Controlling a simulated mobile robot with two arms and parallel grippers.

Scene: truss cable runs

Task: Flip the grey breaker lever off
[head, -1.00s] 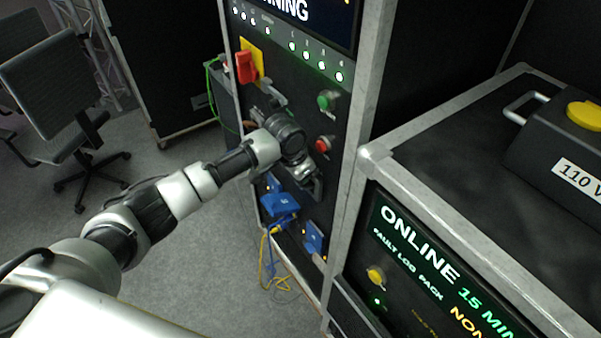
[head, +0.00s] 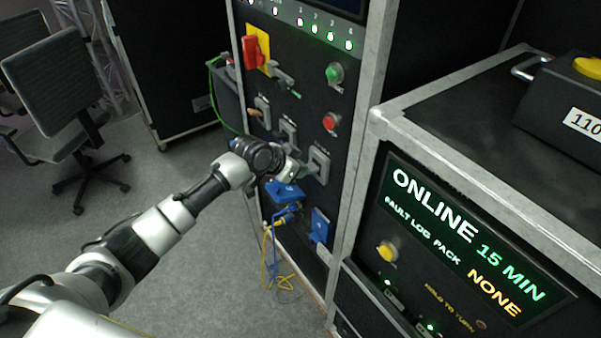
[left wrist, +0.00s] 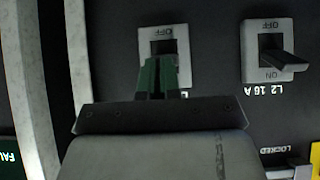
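Several breakers on light grey plates are on the dark rack panel. The right one (head: 320,160) also shows in the left wrist view (left wrist: 164,34), upside down, marked OFF; its lever is hidden behind my fingers. The middle breaker (head: 288,130) is the one labelled L2 16 A in the left wrist view (left wrist: 270,38); its grey lever points to ON. My left gripper (head: 304,170) is just in front of the right breaker. Its greenish fingers (left wrist: 158,76) look closed together with a thin dark gap; contact with a lever cannot be told. My right gripper is not in view.
A red rotary switch (head: 251,52) on yellow, a green button (head: 334,72) and a red button (head: 330,121) are on the panel. Blue connectors (head: 284,191) with cables are below. A case with an ONLINE screen (head: 440,215) stands right.

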